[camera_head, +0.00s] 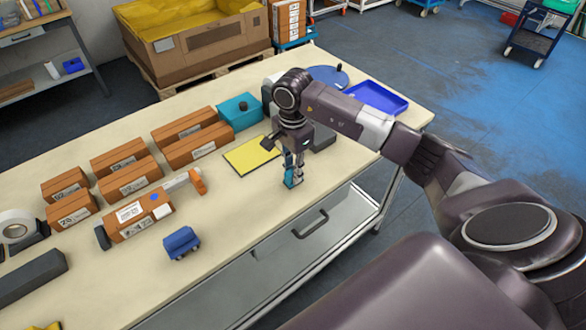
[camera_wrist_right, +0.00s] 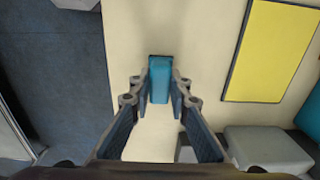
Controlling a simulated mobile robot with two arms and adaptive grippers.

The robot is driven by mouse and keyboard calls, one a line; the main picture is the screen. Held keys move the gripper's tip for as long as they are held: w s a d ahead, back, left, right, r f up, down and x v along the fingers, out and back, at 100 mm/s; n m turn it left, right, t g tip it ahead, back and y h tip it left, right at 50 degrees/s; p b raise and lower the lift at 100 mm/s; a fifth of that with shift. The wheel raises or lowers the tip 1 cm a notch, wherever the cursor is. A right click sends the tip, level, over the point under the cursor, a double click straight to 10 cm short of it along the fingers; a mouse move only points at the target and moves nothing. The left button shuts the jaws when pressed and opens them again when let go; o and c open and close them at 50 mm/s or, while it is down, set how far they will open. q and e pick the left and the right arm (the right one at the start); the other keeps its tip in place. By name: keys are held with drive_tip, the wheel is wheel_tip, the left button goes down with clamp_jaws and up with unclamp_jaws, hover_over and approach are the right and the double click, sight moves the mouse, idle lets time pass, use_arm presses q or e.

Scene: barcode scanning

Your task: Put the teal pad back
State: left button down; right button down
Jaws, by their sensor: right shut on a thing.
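The teal pad (camera_wrist_right: 160,78) is a small teal block between the fingertips of my right gripper (camera_wrist_right: 160,90) in the wrist view. In the head view my right gripper (camera_head: 292,172) points down near the table's front edge, shut on the pad, whose teal side shows low between the fingers. Whether the pad touches the table is hard to tell. A yellow sheet (camera_head: 251,156) lies flat just left of the gripper; it also shows in the wrist view (camera_wrist_right: 272,50). My left gripper is not in view.
A teal box (camera_head: 240,108) with a dark knob stands behind the yellow sheet. A blue tray (camera_head: 375,97) is at the far right. Several orange-brown cartons (camera_head: 130,177) and a small blue block (camera_head: 181,242) are on the left. The tabletop (camera_head: 245,215) left of the gripper is clear.

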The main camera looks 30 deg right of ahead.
drive_tip(key=shift+f, duration=0.1)
drive_tip(key=shift+f, duration=0.15)
drive_tip(key=c, duration=1.8)
unclamp_jaws()
drive_tip(key=shift+r, duration=0.3)
drive_tip(key=shift+r+b, duration=1.8)
drive_tip(key=shift+r, duration=4.1)
drive_tip(key=shift+f, duration=0.1)
